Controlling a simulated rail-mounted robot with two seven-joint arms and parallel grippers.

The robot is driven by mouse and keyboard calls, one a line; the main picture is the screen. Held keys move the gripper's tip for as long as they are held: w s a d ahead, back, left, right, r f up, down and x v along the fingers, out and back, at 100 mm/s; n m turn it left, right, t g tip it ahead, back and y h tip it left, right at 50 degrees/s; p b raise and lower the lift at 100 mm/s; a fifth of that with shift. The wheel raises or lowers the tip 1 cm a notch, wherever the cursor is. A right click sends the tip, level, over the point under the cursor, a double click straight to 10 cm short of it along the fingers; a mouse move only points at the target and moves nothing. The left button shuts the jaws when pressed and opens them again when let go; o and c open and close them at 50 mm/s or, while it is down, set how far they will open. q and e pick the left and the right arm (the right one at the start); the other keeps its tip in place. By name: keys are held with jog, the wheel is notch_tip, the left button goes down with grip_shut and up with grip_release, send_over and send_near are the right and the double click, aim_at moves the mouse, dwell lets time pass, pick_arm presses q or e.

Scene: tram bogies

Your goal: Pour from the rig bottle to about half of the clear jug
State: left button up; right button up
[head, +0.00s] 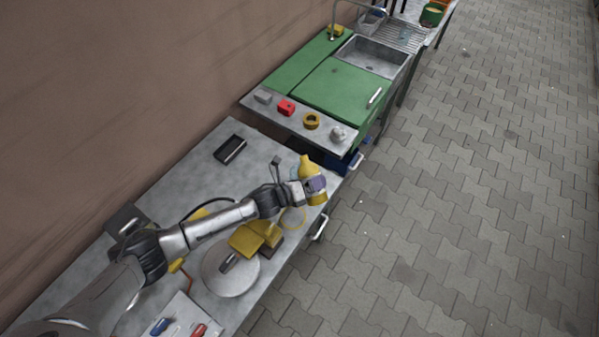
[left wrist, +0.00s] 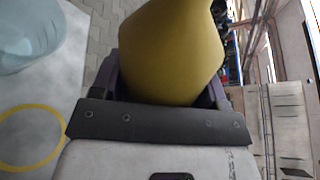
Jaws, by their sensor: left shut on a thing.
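The yellow rig bottle (head: 305,164) is held by my left gripper (head: 316,184) near the right edge of the grey bench. Its narrow neck points up in the head view; its exact tilt is hard to tell. In the left wrist view the bottle (left wrist: 172,50) fills the space between the dark fingers of the gripper (left wrist: 165,88). The clear jug (left wrist: 28,38) shows in the left wrist view, bluish and cut by the top left edge, apart from the bottle. Its fill level cannot be told. In the head view the jug is mostly hidden behind the gripper. My right gripper is not in view.
A round grey lid-like disc (head: 231,273), yellow blocks (head: 256,236) and a black box (head: 229,150) are on the bench. A shelf with small parts (head: 310,121) stands beyond. The paved floor at right is clear.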

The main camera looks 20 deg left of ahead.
pick_arm(q)
jog(key=shift+w+r, duration=0.1)
jog(key=shift+r, duration=0.05)
dwell(0.3)
jog(key=shift+r+p, duration=0.15)
jog(key=shift+p, duration=0.15)
jog(key=shift+d+r+n, duration=0.1)
jog(key=shift+n, duration=0.2)
jog(key=shift+s, duration=0.2)
jog(key=shift+w+r+p, duration=0.1)
jog(key=shift+p, duration=0.2)
jog(key=shift+d+r, duration=0.1)
dwell(0.3)
